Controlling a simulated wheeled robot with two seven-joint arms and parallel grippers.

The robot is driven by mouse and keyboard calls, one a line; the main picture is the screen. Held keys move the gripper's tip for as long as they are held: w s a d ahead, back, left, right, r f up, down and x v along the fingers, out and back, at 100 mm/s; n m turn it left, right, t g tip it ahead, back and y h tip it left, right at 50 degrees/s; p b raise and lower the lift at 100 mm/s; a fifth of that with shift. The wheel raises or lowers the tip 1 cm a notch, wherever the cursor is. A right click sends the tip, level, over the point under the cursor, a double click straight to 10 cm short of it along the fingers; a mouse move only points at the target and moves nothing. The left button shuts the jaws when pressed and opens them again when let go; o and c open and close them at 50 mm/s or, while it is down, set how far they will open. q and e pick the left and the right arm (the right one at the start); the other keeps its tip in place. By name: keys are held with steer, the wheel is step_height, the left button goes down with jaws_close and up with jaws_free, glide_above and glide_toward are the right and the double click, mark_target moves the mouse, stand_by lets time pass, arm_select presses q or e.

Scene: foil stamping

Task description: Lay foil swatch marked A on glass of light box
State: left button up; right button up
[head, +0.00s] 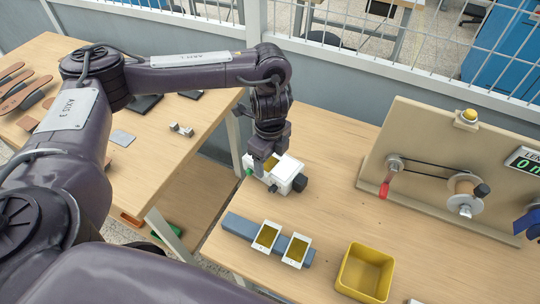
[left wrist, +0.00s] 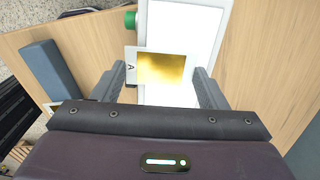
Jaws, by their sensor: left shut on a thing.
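The foil swatch marked A (left wrist: 161,68) is a white card with a gold patch; its letter A shows at the left edge. My left gripper (head: 268,167) is shut on this swatch, which sits between its two fingers in the left wrist view (left wrist: 158,85). The swatch is over the white light box (head: 286,179), whose pale top (left wrist: 180,25) shows behind it. I cannot tell whether the swatch touches the glass. In the head view the gripper partly hides swatch and box. My right gripper is not in view.
Two other gold swatches (head: 266,236) (head: 296,250) rest on a blue-grey bar (head: 240,226). A yellow tray (head: 364,273) stands at the front. A board with a crank and wheel (head: 437,165) stands at the right. Bare table lies between the light box and the board.

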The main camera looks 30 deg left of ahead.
arm_select(q)
steer(key=shift+f, duration=0.1)
steer(key=o, duration=1)
steer(key=shift+r+p, duration=0.7)
steer(key=shift+r, duration=3.25)
